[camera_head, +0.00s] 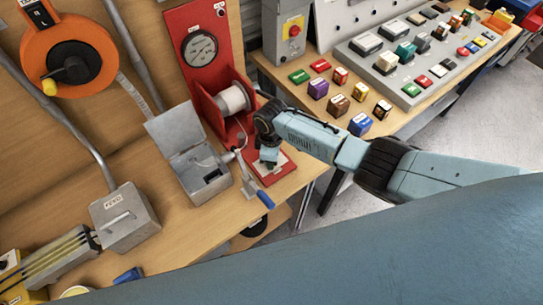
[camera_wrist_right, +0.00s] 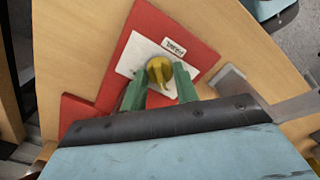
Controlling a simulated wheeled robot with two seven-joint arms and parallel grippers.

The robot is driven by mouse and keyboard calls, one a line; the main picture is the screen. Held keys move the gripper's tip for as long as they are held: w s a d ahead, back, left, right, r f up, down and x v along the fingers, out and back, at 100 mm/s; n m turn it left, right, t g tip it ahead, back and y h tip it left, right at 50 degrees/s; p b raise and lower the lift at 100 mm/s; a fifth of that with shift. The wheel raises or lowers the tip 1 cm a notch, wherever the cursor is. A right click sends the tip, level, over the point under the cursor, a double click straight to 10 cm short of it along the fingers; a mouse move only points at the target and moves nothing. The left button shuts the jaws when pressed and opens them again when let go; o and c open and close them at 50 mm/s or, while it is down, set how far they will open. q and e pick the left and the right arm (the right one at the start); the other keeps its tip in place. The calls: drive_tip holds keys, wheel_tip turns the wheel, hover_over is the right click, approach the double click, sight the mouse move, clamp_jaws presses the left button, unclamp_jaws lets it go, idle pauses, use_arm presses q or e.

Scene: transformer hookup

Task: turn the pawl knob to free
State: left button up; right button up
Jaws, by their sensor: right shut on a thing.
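The yellow pawl knob (camera_wrist_right: 159,71) sits on a white plate (camera_wrist_right: 130,62) on the red base (camera_wrist_right: 112,97) in the right wrist view. A small ridge on the knob points toward the bottom of that view. My right gripper (camera_wrist_right: 160,84) has its green fingers on either side of the knob and is shut on it. In the head view my right gripper (camera_head: 268,162) reaches down to the red base beside the winch drum (camera_head: 233,99), and the knob is hidden there. The label (camera_wrist_right: 174,47) by the knob is upside down and too small to read. My left gripper is not in view.
A crank with a blue grip (camera_head: 265,199) stands close left of my right gripper. An open grey box (camera_head: 207,172) is farther left. A red gauge panel (camera_head: 201,46) rises behind. Several coloured blocks (camera_head: 338,105) lie on the table to the right.

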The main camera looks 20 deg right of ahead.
idle(0.4)
drive_tip(key=o, duration=1)
drive_tip(key=shift+r, duration=0.5)
wheel_tip(320, 180, up, 12)
drive_tip(key=shift+r+p, duration=0.2)
drive_tip(key=shift+p, duration=0.75)
